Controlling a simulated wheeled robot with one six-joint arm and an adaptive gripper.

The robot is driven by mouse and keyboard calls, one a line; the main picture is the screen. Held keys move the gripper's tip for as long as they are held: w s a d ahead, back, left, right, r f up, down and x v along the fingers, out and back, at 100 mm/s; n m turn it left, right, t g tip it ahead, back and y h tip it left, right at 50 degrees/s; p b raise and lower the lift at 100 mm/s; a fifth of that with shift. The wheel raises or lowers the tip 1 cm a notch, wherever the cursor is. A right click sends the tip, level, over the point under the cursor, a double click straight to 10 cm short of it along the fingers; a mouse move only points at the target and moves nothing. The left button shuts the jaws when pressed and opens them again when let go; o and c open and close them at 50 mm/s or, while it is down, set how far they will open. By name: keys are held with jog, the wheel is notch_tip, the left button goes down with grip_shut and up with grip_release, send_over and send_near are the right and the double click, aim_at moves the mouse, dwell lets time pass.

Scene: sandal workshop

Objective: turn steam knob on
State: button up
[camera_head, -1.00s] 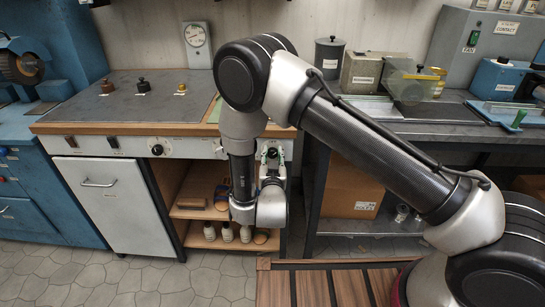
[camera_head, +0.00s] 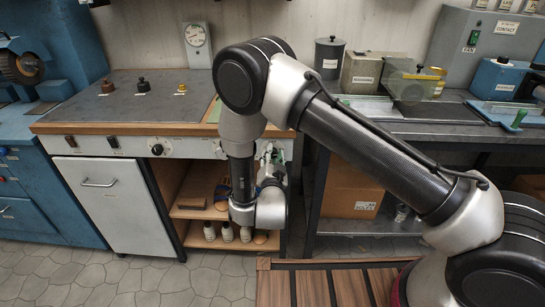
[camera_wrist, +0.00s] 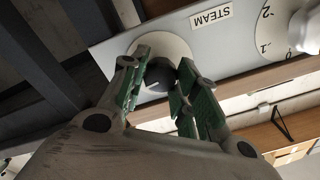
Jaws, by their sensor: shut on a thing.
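The steam knob (camera_wrist: 157,80) is dark and round, with a pale pointer line, on a cream disc (camera_wrist: 173,46) beside the STEAM label (camera_wrist: 211,17) in the wrist view. The green-padded fingers of my gripper (camera_wrist: 162,64) stand on both sides of the knob and are shut on it. In the head view my gripper (camera_head: 272,155) is at the right end of the bench's front panel (camera_head: 198,148). My gripper hides the steam knob there.
A numbered dial with a pale knob (camera_wrist: 306,32) sits close by on the same panel. Another dark knob (camera_head: 157,149) and two switches are further left. A wooden slatted platform (camera_head: 345,285) lies in front.

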jog(key=shift+m, duration=0.8)
jog(key=o, duration=1)
jog(key=shift+o, duration=0.2)
jog(key=shift+s, duration=0.1)
jog(key=s, duration=0.7)
jog(key=shift+s+f, duration=0.15)
